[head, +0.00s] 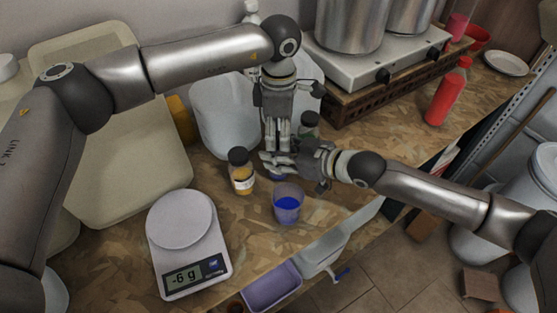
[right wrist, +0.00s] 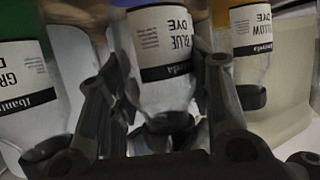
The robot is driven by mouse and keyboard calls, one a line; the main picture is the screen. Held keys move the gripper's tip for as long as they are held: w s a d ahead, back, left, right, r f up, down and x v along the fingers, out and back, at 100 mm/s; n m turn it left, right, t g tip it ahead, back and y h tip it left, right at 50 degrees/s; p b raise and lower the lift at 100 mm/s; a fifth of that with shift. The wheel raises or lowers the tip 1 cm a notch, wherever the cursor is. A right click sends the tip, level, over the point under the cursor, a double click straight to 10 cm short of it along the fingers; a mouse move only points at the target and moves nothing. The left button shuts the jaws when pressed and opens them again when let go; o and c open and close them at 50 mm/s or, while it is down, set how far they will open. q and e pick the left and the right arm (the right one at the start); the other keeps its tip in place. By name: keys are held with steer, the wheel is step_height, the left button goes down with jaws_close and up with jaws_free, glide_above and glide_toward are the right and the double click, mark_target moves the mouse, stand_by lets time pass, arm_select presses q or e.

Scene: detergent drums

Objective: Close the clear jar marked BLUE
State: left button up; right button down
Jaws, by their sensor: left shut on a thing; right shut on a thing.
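The clear jar marked BLUE (right wrist: 165,75) appears upside down in the right wrist view, between the fingers of my right gripper (right wrist: 158,100). Its black lid (right wrist: 170,122) is at its mouth; I cannot tell whether it is fully seated. In the head view the grippers hide most of the jar, with a bit of blue under the fingers. My left gripper (head: 278,143) points straight down from above and is shut on the lid, largely hidden. My right gripper (head: 283,162) comes in from the right and is shut on the jar.
A yellow-dye jar (head: 241,173) with a black lid stands just left, and a green-dye jar (head: 309,125) just behind. A cup of blue liquid (head: 287,204) stands in front, near the counter edge. A scale (head: 187,240) reads -6 g. A red bottle (head: 446,95) stands right.

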arm_select(q)
steer(key=m, duration=0.3)
steer(key=shift+w+m, duration=0.1)
steer(key=shift+m, duration=0.3)
steer(key=m, duration=1)
steer(key=shift+a+m, duration=0.1)
steer(key=shift+m, duration=0.2)
steer(key=m, duration=0.4)
steer(key=shift+m, duration=0.3)
steer(key=o, duration=1.2)
step_height(320, 180, up, 12)
steer(key=shift+f, duration=0.1)
